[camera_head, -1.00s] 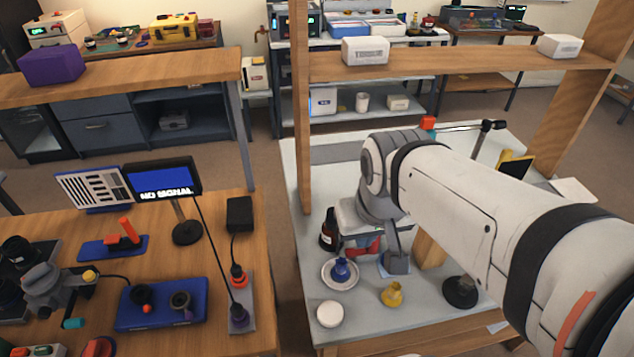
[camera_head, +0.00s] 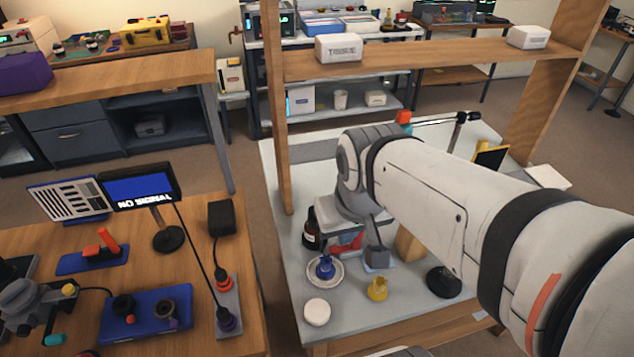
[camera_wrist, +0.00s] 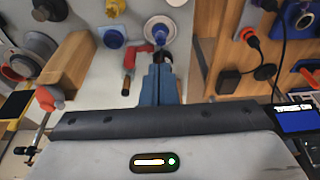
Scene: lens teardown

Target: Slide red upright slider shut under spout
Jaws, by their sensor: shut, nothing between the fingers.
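A red part (camera_head: 350,243), which may be the slider, is partly hidden behind my arm on the pale worktop. In the wrist view, the red part (camera_wrist: 136,56) lies just beyond and left of my fingertips, with a brown-orange end piece beside it. My gripper (camera_wrist: 161,62) is shut and empty, its blue-grey fingers together. It points down at the worktop (camera_head: 376,257). I cannot tell whether it touches the red part. I cannot make out a spout clearly.
A dark bottle (camera_head: 311,230) and a wooden block (camera_head: 411,243) flank my gripper. A wooden shelf (camera_head: 430,61) spans above.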

